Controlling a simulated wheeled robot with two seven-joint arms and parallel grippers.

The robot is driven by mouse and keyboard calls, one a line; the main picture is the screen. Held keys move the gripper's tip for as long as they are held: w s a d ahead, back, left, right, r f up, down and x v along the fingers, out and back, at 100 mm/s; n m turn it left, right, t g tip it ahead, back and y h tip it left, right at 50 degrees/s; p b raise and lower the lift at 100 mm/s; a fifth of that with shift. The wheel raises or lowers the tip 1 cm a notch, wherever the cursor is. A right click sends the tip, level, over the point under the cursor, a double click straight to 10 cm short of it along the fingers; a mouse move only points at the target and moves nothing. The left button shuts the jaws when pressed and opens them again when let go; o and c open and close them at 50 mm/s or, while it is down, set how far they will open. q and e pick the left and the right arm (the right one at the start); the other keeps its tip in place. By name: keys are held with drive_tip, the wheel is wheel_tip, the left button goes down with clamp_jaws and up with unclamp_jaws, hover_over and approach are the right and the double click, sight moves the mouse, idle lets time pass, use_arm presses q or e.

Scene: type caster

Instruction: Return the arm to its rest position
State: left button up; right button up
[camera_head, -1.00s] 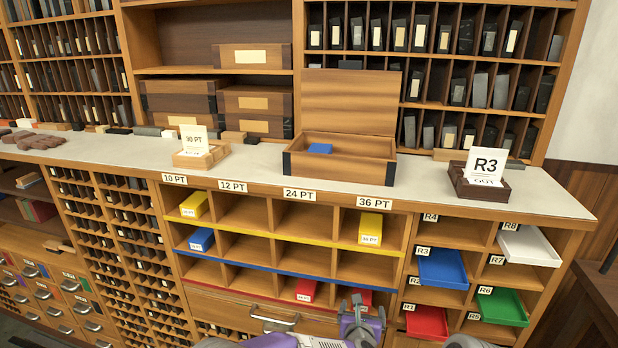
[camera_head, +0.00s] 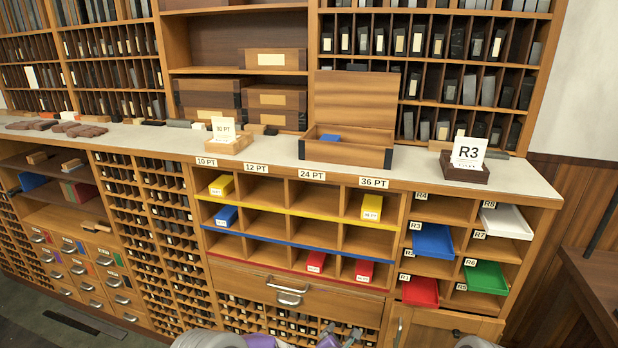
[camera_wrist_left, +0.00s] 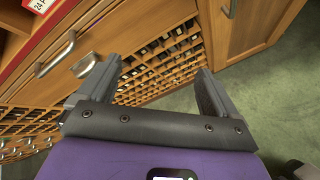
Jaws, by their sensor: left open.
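My left gripper (camera_wrist_left: 152,88) is open and empty in the left wrist view, with its two dark fingers spread apart. Beyond it are the front of the wooden cabinet, a drawer handle (camera_wrist_left: 55,54) and the green floor (camera_wrist_left: 245,90). My right gripper is not in view. A small grey part of mine shows at the bottom right edge.
The counter (camera_head: 275,148) holds an open wooden box (camera_head: 350,151) with a blue block inside, a 30 PT card holder (camera_head: 228,143) and an R3 card holder (camera_head: 464,170). Coloured blocks and trays sit in the compartments below. A wooden desk (camera_head: 590,275) stands at the right.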

use_arm(q)
drive_tip(key=s+a+f+m+g+p, duration=0.3)
drive_tip(key=s+a+f+m+g, duration=0.2)
drive_tip(key=s+a+f+m, duration=0.6)
drive_tip(key=s+a+m+g+p, duration=0.1)
drive_tip(key=s+a+m+g, duration=0.1)
drive_tip(key=s+m, duration=0.3)
drive_tip(key=s+a+f+m+g, duration=0.1)
drive_tip(key=s+a+m+g, duration=0.2)
drive_tip(key=s, duration=1.1)
drive_tip(key=a+m, duration=0.2)
drive_tip(key=shift+a+f+m+h+p, duration=0.2)
drive_tip(key=shift+f+m+h+p, duration=0.1)
drive_tip(key=shift+m+p, duration=0.1)
